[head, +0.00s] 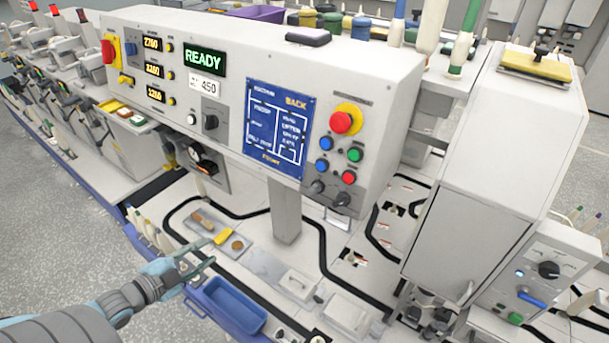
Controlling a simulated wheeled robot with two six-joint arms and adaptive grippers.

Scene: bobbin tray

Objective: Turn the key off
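A grey control panel (230,75) stands upright across the middle, with a lit READY display (205,59). Two small dark rotary switches, one to the left (317,187) and one to the right (343,199), sit at its lower right; a key is too small to make out for certain. A black selector (210,122) sits at the panel's middle. My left gripper (207,254) is low at the left, below the panel and well apart from these switches. Its fingers are spread with nothing between them. My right gripper is out of view.
A blue bin (228,304) lies just below my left gripper. A tall white cabinet (492,160) stands right of the panel. Open floor (60,250) lies at left.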

